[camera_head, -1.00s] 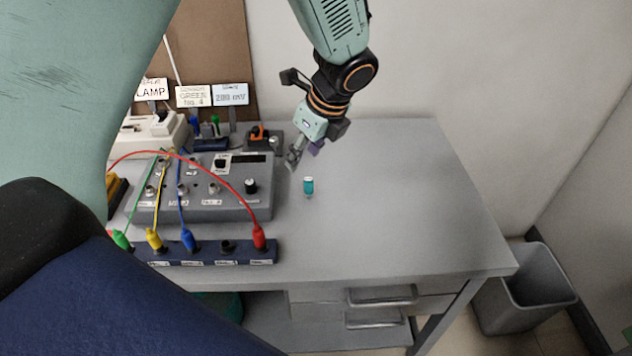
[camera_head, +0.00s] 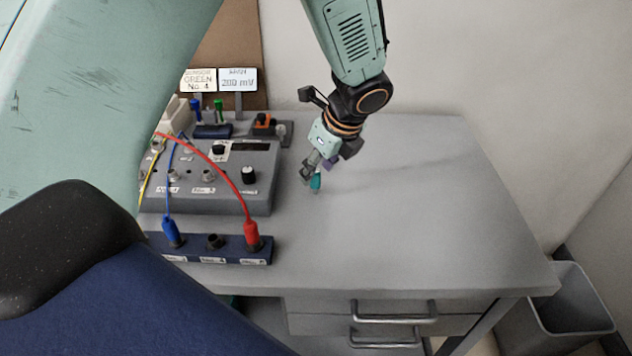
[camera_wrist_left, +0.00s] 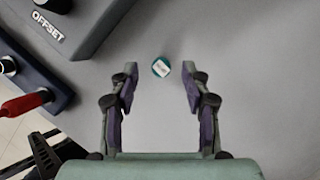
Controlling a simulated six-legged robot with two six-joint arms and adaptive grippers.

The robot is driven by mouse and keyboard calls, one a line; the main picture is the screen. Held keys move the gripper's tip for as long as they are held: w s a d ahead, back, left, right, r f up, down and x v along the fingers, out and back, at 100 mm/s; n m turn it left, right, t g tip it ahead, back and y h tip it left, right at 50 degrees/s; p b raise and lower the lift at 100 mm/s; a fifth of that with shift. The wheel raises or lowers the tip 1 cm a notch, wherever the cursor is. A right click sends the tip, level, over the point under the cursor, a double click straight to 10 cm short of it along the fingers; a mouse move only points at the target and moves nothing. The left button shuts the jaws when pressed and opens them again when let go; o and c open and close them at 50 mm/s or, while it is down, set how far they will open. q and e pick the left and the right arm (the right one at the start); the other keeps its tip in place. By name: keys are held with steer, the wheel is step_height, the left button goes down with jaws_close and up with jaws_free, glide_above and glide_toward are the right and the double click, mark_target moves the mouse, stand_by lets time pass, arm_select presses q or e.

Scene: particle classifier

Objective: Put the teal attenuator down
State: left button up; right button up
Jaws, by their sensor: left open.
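The teal attenuator (camera_head: 316,183) stands on the grey bench top, right of the grey control box. In the head view its upper part is hidden by my left gripper (camera_head: 311,172). In the left wrist view I see the attenuator (camera_wrist_left: 161,68) from above, with a pale label on its top. There my left gripper (camera_wrist_left: 160,75) is open, with one fingertip on each side of the attenuator and a visible gap on both sides. My right gripper is in neither view.
The grey control box (camera_head: 262,190) and a dark blue socket strip (camera_head: 214,243) with red and blue plugs stand to the left. Cables arch over the box. The bench top (camera_head: 420,220) to the right is clear. A grey bin (camera_head: 570,310) stands beyond its right edge.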

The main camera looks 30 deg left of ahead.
mark_target(319, 173)
arm_select(q)
steer(key=x, duration=0.1)
steer(key=b+x, duration=0.1)
steer(key=x, duration=0.2)
steer(key=shift+d+f+b, duration=0.2)
steer(key=shift+f+b, duration=0.1)
steer(key=shift+b, duration=0.1)
steer(key=shift+a, duration=0.1)
jaws_close()
